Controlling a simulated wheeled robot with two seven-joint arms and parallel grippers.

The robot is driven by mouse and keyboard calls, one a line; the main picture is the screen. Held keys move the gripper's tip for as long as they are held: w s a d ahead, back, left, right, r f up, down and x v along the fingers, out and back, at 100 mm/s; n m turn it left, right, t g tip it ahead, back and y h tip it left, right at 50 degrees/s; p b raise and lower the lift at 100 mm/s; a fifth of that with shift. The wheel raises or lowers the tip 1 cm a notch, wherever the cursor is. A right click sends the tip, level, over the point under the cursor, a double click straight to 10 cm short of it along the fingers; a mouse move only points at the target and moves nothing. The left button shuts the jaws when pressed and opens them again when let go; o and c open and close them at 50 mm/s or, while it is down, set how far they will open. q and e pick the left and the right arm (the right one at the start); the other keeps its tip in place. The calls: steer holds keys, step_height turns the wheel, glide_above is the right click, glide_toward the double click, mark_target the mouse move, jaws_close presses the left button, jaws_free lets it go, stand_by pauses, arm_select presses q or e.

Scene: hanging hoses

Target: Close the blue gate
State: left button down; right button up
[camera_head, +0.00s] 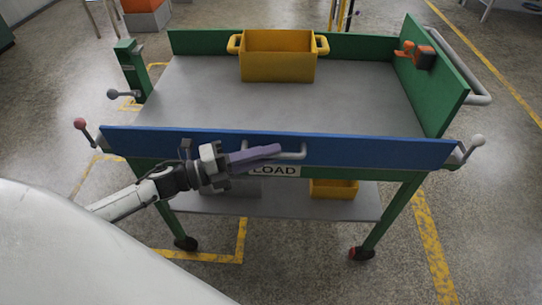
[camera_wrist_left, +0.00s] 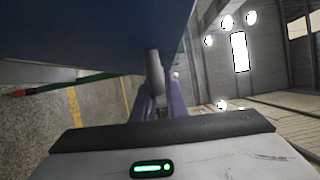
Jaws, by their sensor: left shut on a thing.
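The blue gate (camera_head: 380,150) is a long panel along the near side of the green cart in the head view. It looks roughly upright; I cannot tell whether it stands fully upright or leans. A pale bar handle (camera_head: 298,155) sits on its outer face. My left gripper (camera_head: 270,152) reaches in from the left, its purple fingers shut on this handle. In the left wrist view the handle (camera_wrist_left: 154,72) runs between the purple fingers (camera_wrist_left: 160,100), with the gate's dark blue face (camera_wrist_left: 80,30) above. My right gripper is not in view.
The cart's grey top (camera_head: 200,95) holds a yellow crate (camera_head: 278,68) at the back. A red-knobbed lever (camera_head: 80,124) is at the gate's left end, a grey-knobbed lever (camera_head: 477,141) at its right. An orange item (camera_head: 424,56) hangs on the green right panel. The lower shelf holds a yellow bin (camera_head: 333,189).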

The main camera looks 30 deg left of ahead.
arm_select(q)
steer(key=shift+w+a+r, duration=0.15)
steer(key=shift+r, duration=0.05)
stand_by(0.3)
steer(key=c, duration=1.8)
jaws_free()
steer(key=shift+o, duration=0.2)
steer(key=shift+f, duration=0.1)
steer(key=shift+f, duration=0.1)
steer(key=v, duration=1)
steer(key=shift+b, duration=0.4)
